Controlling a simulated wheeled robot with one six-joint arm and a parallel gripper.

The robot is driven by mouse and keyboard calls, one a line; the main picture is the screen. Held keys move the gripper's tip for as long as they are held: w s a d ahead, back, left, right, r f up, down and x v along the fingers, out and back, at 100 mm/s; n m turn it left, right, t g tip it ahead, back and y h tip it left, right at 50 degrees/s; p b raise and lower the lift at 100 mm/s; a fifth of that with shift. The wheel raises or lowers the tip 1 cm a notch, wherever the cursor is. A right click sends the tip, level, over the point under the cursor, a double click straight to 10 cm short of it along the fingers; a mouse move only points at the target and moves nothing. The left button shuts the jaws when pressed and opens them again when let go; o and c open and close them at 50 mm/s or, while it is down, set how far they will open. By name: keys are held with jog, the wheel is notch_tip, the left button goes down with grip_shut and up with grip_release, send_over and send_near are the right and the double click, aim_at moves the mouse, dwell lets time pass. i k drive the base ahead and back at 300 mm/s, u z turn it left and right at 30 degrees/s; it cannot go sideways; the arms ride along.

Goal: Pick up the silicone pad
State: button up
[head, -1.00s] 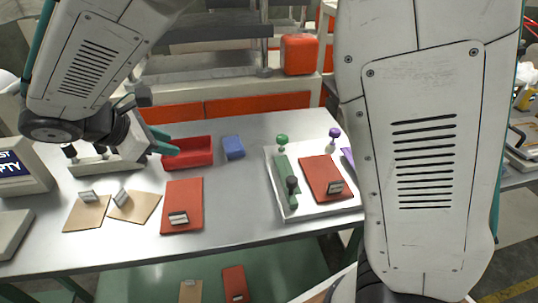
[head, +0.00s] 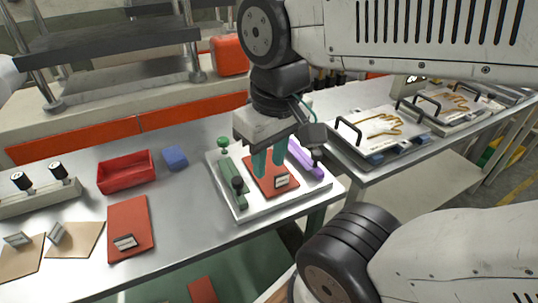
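A flat red pad (head: 262,184) with a small label block on it lies on the white tray (head: 228,208). A second red pad (head: 131,222) with a similar block lies on the steel table left of the tray. I cannot read the labels, so which pad is the silicone one is not clear. My gripper (head: 268,171) points down over the tray's red pad, its two teal fingers apart with nothing seen between them. The fingers cover part of the pad, and I cannot tell whether they touch it.
The tray also bears a green tool (head: 232,184) with knobs and a purple piece (head: 305,158). A red bin (head: 126,172) and a blue block (head: 175,157) stand to the left. Tan pads (head: 75,240) lie at far left.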

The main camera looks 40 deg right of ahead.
aim_at(277, 180)
jog(key=z, duration=2.95)
jog(key=k, duration=1.65)
jog(key=u, duration=0.7)
